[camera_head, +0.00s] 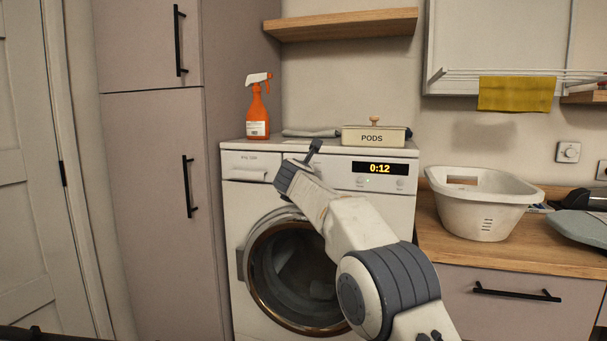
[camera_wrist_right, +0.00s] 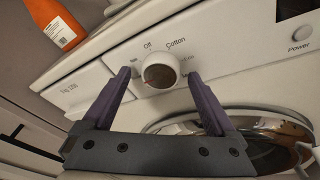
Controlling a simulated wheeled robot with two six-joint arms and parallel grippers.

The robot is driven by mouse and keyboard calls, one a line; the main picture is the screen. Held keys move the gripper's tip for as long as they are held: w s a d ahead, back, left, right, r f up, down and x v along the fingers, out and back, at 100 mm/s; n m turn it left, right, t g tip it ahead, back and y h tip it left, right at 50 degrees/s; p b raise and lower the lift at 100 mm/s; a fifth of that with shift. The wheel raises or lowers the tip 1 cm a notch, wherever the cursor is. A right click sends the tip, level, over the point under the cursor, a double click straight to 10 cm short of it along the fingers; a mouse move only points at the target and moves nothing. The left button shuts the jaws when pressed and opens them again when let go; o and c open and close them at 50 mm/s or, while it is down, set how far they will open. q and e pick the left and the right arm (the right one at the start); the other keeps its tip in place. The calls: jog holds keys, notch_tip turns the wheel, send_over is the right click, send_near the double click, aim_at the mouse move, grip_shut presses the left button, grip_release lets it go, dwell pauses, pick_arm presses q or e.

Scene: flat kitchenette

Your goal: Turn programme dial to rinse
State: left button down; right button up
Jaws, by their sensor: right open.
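The white programme dial (camera_wrist_right: 159,74) with a dark face shows on the washing machine's panel in the right wrist view. A small reddish mark shows at the left of its face. Around it I read "Off" and "Cotton"; other labels are small or partly covered by the fingers. My right gripper (camera_wrist_right: 159,80) is open, with one finger on each side of the dial; I cannot tell whether they touch it. In the head view my right gripper (camera_head: 314,147) is at the front panel of the washing machine (camera_head: 237,205) and hides the dial.
An orange spray bottle (camera_head: 257,115), a folded grey cloth (camera_head: 308,133) and a PODS box (camera_head: 373,137) stand on the machine. Its display (camera_head: 379,169) reads 0:12. The round door (camera_head: 295,275) is below. A white basket (camera_head: 481,207) sits on the right counter.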

jog(key=shift+s, duration=0.1)
jog(key=s+a+r+b, duration=0.1)
jog(key=s+b, duration=0.3)
jog(key=s, duration=0.6)
jog(key=shift+r+b, duration=0.3)
